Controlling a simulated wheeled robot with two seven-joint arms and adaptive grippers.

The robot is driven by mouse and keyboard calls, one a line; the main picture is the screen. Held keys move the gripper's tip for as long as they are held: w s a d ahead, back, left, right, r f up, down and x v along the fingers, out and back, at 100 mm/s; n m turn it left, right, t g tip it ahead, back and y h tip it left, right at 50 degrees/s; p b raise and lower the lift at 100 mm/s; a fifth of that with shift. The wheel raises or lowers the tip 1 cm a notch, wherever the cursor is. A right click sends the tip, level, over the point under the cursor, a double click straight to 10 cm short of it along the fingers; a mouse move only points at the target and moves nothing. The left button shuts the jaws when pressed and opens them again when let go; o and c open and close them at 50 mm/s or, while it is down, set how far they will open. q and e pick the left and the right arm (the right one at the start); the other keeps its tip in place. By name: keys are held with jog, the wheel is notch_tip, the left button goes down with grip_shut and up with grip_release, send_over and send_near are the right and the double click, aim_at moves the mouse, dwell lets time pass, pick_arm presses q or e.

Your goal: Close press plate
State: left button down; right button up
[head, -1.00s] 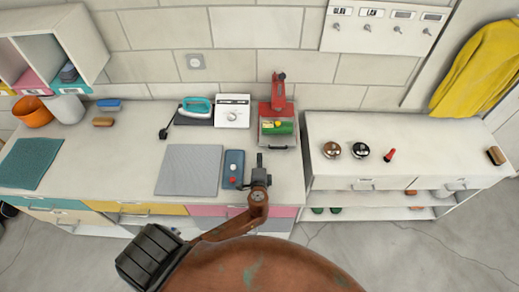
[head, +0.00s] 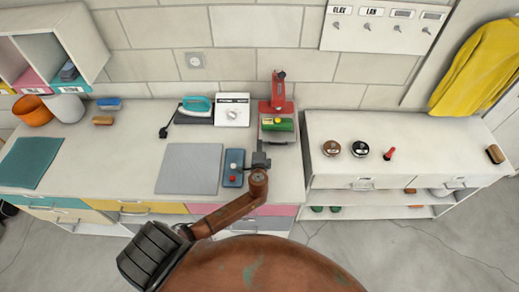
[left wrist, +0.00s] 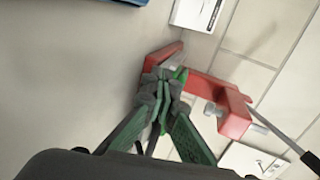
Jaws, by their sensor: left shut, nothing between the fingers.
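The red press (head: 277,92) stands at the right end of the white counter, against the wall. The fingers hide most of the plate there, and contact cannot be told. My right gripper is not in view.
A blue box with a red button (head: 233,168) and a grey mat (head: 189,169) lie left of my gripper. A white box with a dial (head: 232,111) and a teal iron (head: 197,106) stand left of the press. A lower white cabinet (head: 420,165) is on the right.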

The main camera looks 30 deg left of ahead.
pick_arm(q)
jog(key=x, duration=0.3)
jog(key=shift+r+b, duration=0.3)
jog(key=shift+r, duration=0.1)
jog(key=s+d, duration=0.1)
jog(key=s, duration=0.1)
jog(key=s+d+p, duration=0.1)
jog(key=s, duration=0.1)
jog(key=shift+d, duration=0.2)
jog(key=v, duration=0.9)
jog(key=shift+s+r, duration=0.1)
jog(key=shift+r, duration=0.1)
